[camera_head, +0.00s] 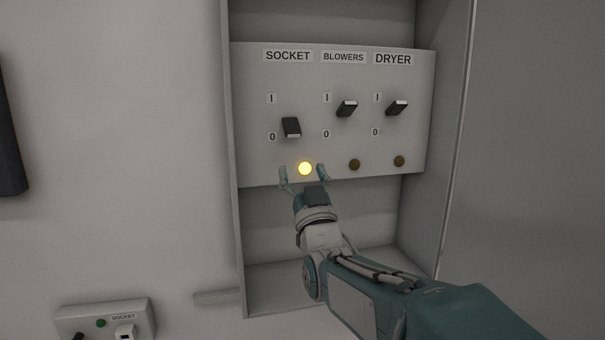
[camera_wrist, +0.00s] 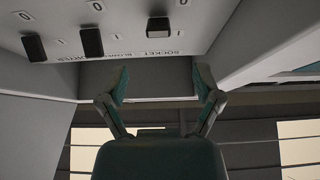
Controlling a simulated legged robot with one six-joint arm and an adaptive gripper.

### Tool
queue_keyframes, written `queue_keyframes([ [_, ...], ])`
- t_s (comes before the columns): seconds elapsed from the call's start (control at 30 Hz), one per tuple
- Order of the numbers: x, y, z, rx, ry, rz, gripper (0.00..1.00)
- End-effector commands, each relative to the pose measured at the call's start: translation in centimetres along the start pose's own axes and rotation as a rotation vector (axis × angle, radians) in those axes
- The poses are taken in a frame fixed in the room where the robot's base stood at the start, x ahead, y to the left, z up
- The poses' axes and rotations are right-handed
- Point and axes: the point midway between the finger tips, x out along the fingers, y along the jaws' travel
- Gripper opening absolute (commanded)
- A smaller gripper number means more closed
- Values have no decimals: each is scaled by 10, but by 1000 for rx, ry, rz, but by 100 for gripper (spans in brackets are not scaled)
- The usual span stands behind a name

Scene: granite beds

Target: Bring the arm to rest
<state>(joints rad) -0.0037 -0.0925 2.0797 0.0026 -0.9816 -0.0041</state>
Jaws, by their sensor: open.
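My gripper (camera_head: 304,176) is open and empty in the head view, its two fingers spread on either side of the lit yellow lamp in the picture. It is at the lower edge of the switch panel (camera_head: 260,90); I cannot tell whether it touches. My arm reaches in from the lower right. In the wrist view my gripper (camera_wrist: 160,85) also shows its fingers apart with nothing between them. The SOCKET switch (camera_head: 291,128) sits lower, near 0. The BLOWERS switch (camera_head: 347,109) and the DRYER switch (camera_head: 397,108) sit higher on the panel.
The yellow lamp (camera_head: 305,169) under SOCKET is lit; the lamps under BLOWERS (camera_head: 354,164) and DRYER (camera_head: 399,161) are dark. The panel is inside a grey cabinet (camera_head: 232,200) with side walls. A socket box (camera_head: 75,318) is at the lower left. The left wall is mostly clear.

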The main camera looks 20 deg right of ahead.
Motion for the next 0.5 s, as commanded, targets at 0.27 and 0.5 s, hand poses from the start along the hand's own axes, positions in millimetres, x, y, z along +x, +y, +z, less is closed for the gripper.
queue_keyframes([
  [0.27, -2, 0, 0, 0, -1, 0, 83],
  [0.5, -14, 0, 8, 0, -120, 0, 83],
])
